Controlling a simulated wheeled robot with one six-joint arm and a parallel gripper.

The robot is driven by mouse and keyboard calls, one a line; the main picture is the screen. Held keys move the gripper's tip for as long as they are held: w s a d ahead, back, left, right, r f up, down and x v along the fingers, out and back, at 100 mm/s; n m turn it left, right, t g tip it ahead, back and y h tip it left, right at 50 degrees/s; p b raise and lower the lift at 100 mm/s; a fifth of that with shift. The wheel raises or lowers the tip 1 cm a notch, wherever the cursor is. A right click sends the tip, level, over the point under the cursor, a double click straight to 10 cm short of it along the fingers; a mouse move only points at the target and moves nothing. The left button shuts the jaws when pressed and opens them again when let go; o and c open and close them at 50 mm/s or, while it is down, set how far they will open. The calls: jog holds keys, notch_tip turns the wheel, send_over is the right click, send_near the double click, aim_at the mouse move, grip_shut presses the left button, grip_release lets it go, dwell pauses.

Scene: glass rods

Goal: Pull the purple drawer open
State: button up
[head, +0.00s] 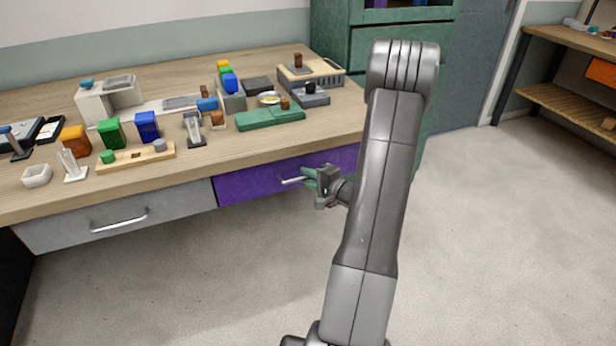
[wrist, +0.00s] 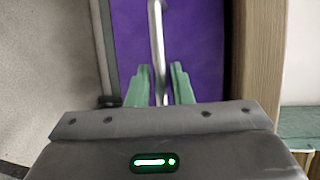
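The purple drawer (head: 245,184) is under the front right of the workbench, and its front looks flush, so it appears shut. Its metal bar handle (head: 290,181) sticks out toward my gripper (head: 309,178), whose green fingers are at the handle's right part. In the wrist view, the purple front (wrist: 205,45) fills the middle and the handle (wrist: 156,35) runs down between my two fingers (wrist: 160,70). A narrow gap shows on each side of the bar, so my gripper is open around it. My arm hides the area right of the drawer.
A grey drawer (head: 120,226) with a metal handle is left of the purple one. The wooden worktop (head: 225,150) above holds a green case (head: 270,119), coloured blocks and small lab items. A green cabinet (head: 345,55) stands behind. The floor in front is clear.

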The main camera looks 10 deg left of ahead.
jog(key=shift+a, duration=0.3)
grip_shut()
jog(key=shift+s+d+f+b, duration=0.2)
jog(key=shift+s+d+b, duration=0.2)
jog(key=shift+s+b, duration=0.1)
jog(key=s+d+b, duration=0.5)
jog(key=s+d, duration=0.3)
jog(key=s, duration=0.5)
jog(key=s+d+b, duration=0.5)
jog(key=s+d, duration=0.4)
jog(key=s, duration=0.4)
jog(key=shift+d+r, duration=0.15)
jog(key=shift+d, duration=0.1)
